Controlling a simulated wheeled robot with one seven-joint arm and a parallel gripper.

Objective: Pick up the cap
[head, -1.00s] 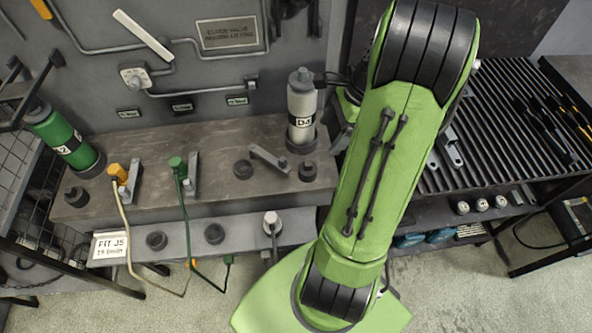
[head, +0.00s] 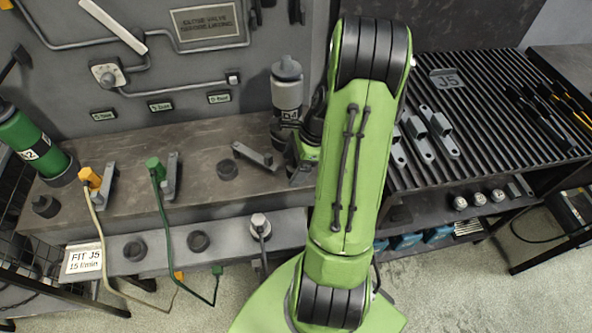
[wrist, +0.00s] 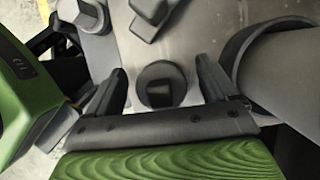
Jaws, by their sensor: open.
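A dark round cap (wrist: 160,84) with a raised square centre sits on the grey bench top in the wrist view. My gripper (wrist: 161,70) is open, with one finger on each side of the cap and visible gaps between. The cap looks upright. In the head view my gripper (head: 298,172) is low over the bench just below the grey bottle, and it hides this cap.
A grey bottle (head: 287,88) stands close behind my gripper; a large grey cylinder (wrist: 285,65) is close by the right finger. A grey bracket (head: 254,156) lies to the left. Green (head: 156,168) and yellow (head: 91,178) hose fittings stand further left. A slatted rack (head: 480,110) is at right.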

